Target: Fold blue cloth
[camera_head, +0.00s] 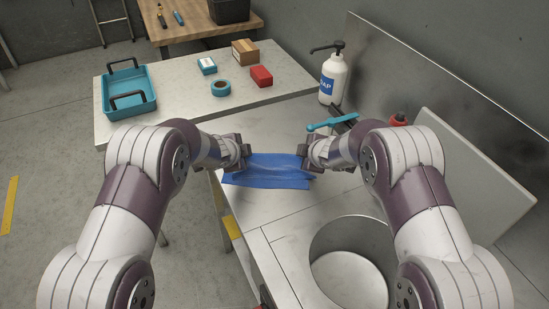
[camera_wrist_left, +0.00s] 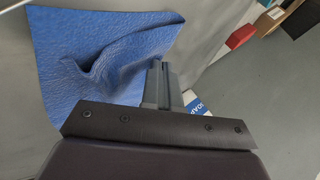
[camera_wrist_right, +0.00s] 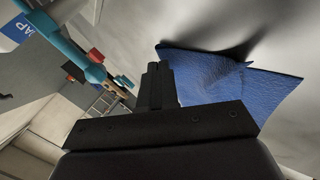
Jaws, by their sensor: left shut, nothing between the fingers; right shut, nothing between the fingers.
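The blue cloth (camera_head: 268,172) lies on the metal counter between my two grippers, with wrinkles across it. In the left wrist view the cloth (camera_wrist_left: 95,60) shows a raised fold near the fingers. In the right wrist view the cloth (camera_wrist_right: 225,80) spreads to the right of the fingers with a dark shadow along its edge. My left gripper (camera_head: 246,155) is shut and empty at the cloth's left end. My right gripper (camera_head: 303,156) is shut and empty at its right end. I cannot tell whether the fingertips touch the cloth.
A round sink opening (camera_head: 350,265) lies in front. A teal tray (camera_head: 129,92), tape roll (camera_head: 221,88), red box (camera_head: 262,76) and cardboard box (camera_head: 245,52) sit on the table behind.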

